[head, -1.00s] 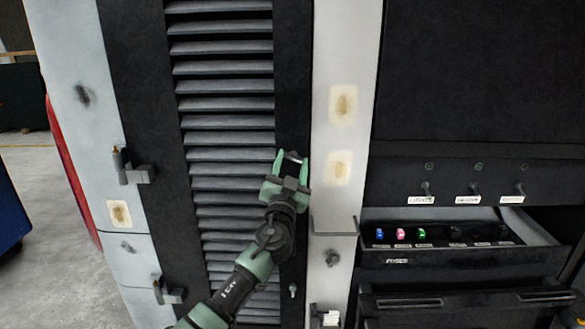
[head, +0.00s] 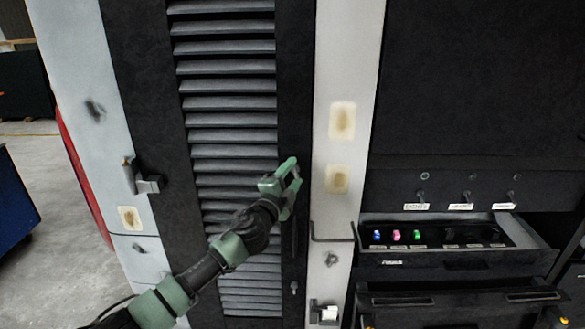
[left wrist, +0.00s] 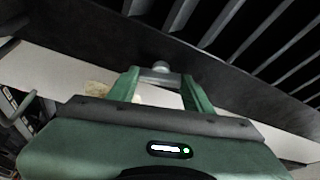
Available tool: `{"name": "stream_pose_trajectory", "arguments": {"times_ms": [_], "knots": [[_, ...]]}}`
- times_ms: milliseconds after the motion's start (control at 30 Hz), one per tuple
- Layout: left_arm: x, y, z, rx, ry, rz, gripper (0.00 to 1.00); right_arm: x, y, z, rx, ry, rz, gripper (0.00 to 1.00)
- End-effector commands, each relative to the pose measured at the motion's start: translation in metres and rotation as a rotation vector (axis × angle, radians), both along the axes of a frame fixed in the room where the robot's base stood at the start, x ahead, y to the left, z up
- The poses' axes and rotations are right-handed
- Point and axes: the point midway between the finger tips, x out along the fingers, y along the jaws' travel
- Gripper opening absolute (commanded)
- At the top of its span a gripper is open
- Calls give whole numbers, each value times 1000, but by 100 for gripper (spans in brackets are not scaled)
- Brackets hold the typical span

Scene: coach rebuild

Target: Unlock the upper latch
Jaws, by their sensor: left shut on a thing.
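My left gripper (head: 293,170) is at the black right-hand strip of the louvred panel (head: 228,120), with its fingers tilted to the upper right. In the left wrist view the green fingers are shut on the upper latch (left wrist: 160,70), a small grey metal piece between the fingertips. In the head view the fingers mostly hide this latch. A smaller lower latch (head: 293,288) sits further down the same strip, apart from the gripper. My right gripper is not in view.
A white post with stained patches (head: 342,120) stands just right of the strip. Right of it is an open drawer (head: 440,257) with coloured items, under a row of labelled knobs. Handles (head: 140,178) project from the left side. Open floor shows at far left.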

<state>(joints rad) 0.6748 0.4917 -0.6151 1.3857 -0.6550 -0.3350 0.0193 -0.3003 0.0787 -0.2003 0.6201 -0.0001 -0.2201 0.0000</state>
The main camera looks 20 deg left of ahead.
Motion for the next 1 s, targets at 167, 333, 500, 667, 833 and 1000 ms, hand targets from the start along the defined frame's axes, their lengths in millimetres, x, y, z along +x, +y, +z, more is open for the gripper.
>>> {"name": "stream_pose_trajectory", "arguments": {"times_ms": [167, 333, 500, 667, 833, 1000], "knots": [[0, 1, 2, 122, 31, 1, 10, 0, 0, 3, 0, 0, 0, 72], [0, 0, 2, 202, 55, 1, 10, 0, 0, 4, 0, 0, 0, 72], [0, 0, 1, 248, 69, 0, 10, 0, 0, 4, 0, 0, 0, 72], [0, 0, 2, 266, 76, 1, 10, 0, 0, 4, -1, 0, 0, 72], [0, 0, 1, 270, 77, 1, 10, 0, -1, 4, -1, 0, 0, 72], [0, 0, 1, 270, 76, 1, 10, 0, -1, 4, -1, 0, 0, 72]]}}
